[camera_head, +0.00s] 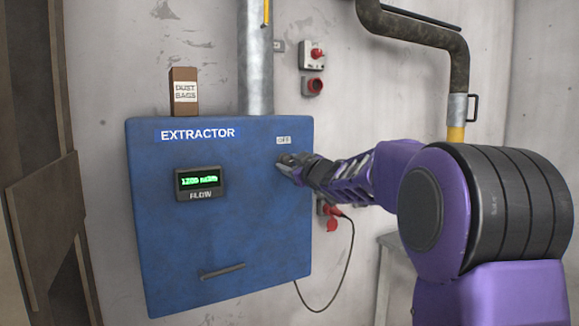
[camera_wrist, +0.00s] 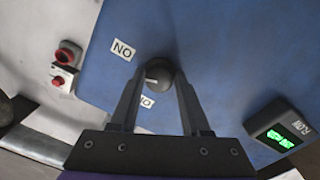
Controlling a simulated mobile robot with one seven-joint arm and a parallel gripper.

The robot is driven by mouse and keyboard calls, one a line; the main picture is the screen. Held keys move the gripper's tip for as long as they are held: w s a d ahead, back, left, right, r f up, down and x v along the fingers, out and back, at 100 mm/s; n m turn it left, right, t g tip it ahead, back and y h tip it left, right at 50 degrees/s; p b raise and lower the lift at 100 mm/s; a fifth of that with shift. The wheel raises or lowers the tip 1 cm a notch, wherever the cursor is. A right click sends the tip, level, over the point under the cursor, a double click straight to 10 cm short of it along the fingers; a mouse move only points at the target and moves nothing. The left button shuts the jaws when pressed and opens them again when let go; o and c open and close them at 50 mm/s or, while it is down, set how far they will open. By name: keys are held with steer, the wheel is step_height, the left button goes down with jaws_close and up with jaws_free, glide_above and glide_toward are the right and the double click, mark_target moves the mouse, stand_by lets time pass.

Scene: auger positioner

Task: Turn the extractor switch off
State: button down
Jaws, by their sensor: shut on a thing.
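The extractor (camera_head: 220,260) is a blue box on the wall with a lit green flow display (camera_head: 199,180). Its switch is a dark round knob (camera_wrist: 161,74), with a pale mark pointing left in the wrist view. My gripper (camera_wrist: 158,80) has its two fingers shut on the knob, one on each side. In the head view my gripper (camera_head: 287,161) reaches the box's right side and hides the knob. An OFF label (camera_head: 284,140) is just above it. In the wrist view one label (camera_wrist: 123,50) reads ON upside down; another by the fingers (camera_wrist: 146,101) is partly hidden.
A dust bags box (camera_head: 184,92) stands on top of the extractor beside a grey pipe (camera_head: 256,70). Red wall controls (camera_head: 313,54) are at the upper right. A red plug with a cable (camera_head: 331,218) hangs below my arm. A handle (camera_head: 222,271) is low on the box.

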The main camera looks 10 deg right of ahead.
steer(key=n+b, duration=0.1)
steer(key=n, duration=0.2)
steer(key=shift+n, duration=0.4)
steer(key=n+b, duration=0.1)
steer(key=n, duration=0.2)
steer(key=shift+n+b, duration=0.3)
steer(key=n+b, duration=0.1)
steer(key=n, duration=0.2)
steer(key=shift+n, duration=0.4)
steer(key=shift+r+n+y+b, duration=0.15)
steer(key=shift+n+b, duration=0.2)
steer(key=shift+n, duration=0.45)
steer(key=shift+n+y+b, duration=0.15)
steer(key=shift+n+b, duration=0.2)
steer(key=shift+n, duration=0.45)
steer(key=shift+r, duration=0.1)
steer(key=c, duration=0.7)
jaws_free()
steer(key=shift+o, duration=1.3)
steer(key=shift+f, duration=0.25)
